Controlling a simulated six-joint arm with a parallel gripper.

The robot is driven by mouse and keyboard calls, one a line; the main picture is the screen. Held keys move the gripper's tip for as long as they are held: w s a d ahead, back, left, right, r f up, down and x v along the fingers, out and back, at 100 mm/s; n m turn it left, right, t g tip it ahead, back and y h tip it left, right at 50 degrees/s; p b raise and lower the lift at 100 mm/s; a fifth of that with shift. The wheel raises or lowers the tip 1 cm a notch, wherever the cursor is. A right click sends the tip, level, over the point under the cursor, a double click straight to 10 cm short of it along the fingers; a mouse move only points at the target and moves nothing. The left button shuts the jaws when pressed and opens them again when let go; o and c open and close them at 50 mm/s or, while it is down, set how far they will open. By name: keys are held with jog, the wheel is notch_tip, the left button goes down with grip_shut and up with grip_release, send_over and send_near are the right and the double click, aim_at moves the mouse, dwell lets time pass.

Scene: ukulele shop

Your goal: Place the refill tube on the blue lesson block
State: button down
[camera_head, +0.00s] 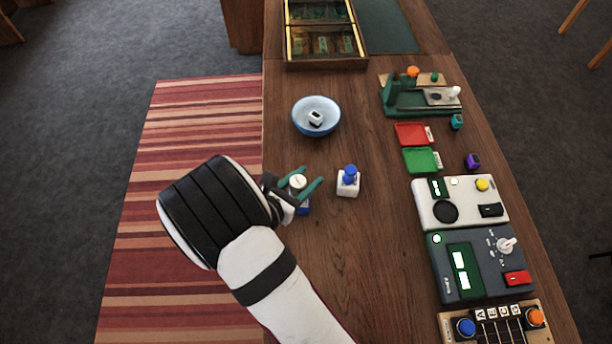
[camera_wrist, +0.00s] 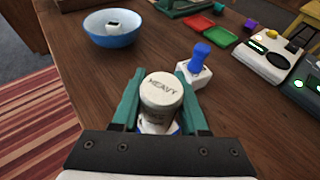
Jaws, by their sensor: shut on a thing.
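A whitish cylinder with HEAVY on its top, which I take to be the refill tube (camera_wrist: 162,95), stands upright between the green fingers of my gripper (camera_wrist: 160,100). My gripper is shut on it. In the head view the tube's pale top (camera_head: 298,181) shows between the fingers of my gripper (camera_head: 303,184). A blue and white block (camera_head: 304,209), likely the blue lesson block, shows just below the tube, mostly hidden. I cannot tell whether the tube touches it.
A white block with a blue knob (camera_head: 348,181) stands close to the right of my gripper. A blue bowl (camera_head: 316,132) with a small white item lies beyond. Red (camera_head: 410,142) and green (camera_head: 421,160) trays and several devices line the right side. The table's left edge is near.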

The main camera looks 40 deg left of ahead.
jog(key=shift+c, duration=2.2)
grip_release()
